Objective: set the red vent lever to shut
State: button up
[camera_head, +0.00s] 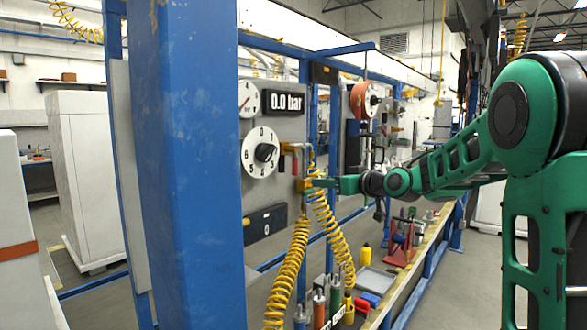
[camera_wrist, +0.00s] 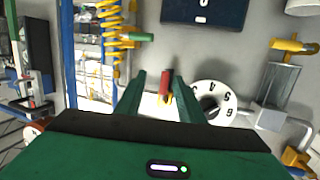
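The red vent lever (camera_head: 283,150) is a small handle on the grey panel, just right of the white numbered dial (camera_head: 250,160). In the wrist view the lever (camera_wrist: 166,78) shows as a short red bar with a yellow part at its lower end. My gripper (camera_head: 314,184) is at the panel, a little below and right of the lever in the head view. In the wrist view my gripper (camera_wrist: 164,82) has its two green fingers apart, with the red lever seen in the gap between them. No contact shows. How far the lever lies beyond the fingertips is unclear.
A pressure display (camera_head: 284,102) reads 0.0 bar. Yellow coiled hoses (camera_head: 289,275) hang by the panel, near my gripper. A blue post (camera_head: 192,170) stands in front at left. A dark box (camera_wrist: 205,10) and a grey fitting with yellow parts (camera_wrist: 277,90) flank the dial.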

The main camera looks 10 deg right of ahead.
aim_at(296, 164)
jog(key=shift+n+t+y, duration=0.5)
jog(key=shift+t+y, duration=0.3)
jog(key=w+a+r, duration=0.1)
jog(key=w+a, duration=0.1)
jog(key=w, duration=0.2)
jog(key=w+a+r, duration=0.1)
jog(key=w+a, duration=0.1)
jog(key=w, duration=0.2)
jog(key=w+a+r, duration=0.1)
jog(key=w+a, duration=0.1)
jog(key=w, duration=0.2)
jog(key=shift+w+a+r, duration=0.1)
jog(key=shift+a+r, duration=0.2)
jog(key=shift+a, duration=0.05)
grip_shut()
jog(key=shift+a, duration=0.2)
